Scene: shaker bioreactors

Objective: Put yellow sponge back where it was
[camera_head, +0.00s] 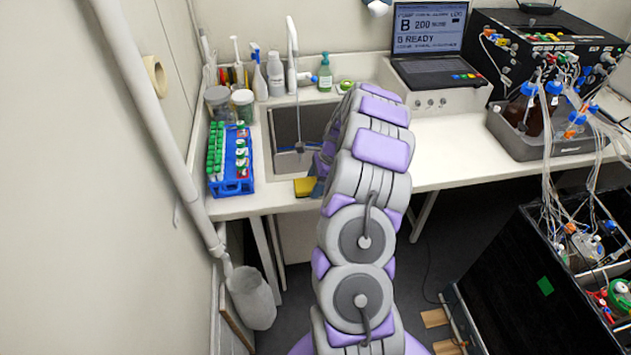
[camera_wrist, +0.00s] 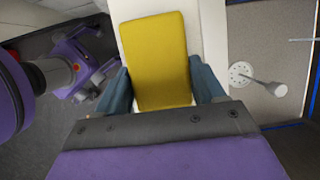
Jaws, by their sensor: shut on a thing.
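The yellow sponge (camera_wrist: 155,62) is a flat rectangular block between the two blue-grey fingers of my gripper (camera_wrist: 162,92) in the wrist view. The gripper is shut on it, with the sponge reaching out beyond the fingertips. In the head view part of the sponge (camera_head: 305,187) shows at the front edge of the white counter (camera_head: 250,206), just in front of the sink (camera_head: 305,125). My arm hides most of the gripper there. I cannot tell whether the sponge touches the counter.
A blue rack (camera_head: 243,187) of green-capped tubes stands left of the sink. Bottles, including a green soap bottle (camera_head: 325,73), stand behind it. A laptop (camera_head: 430,45) and a grey tray (camera_head: 515,139) of bottles are to the right. The counter between sink and tray looks clear.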

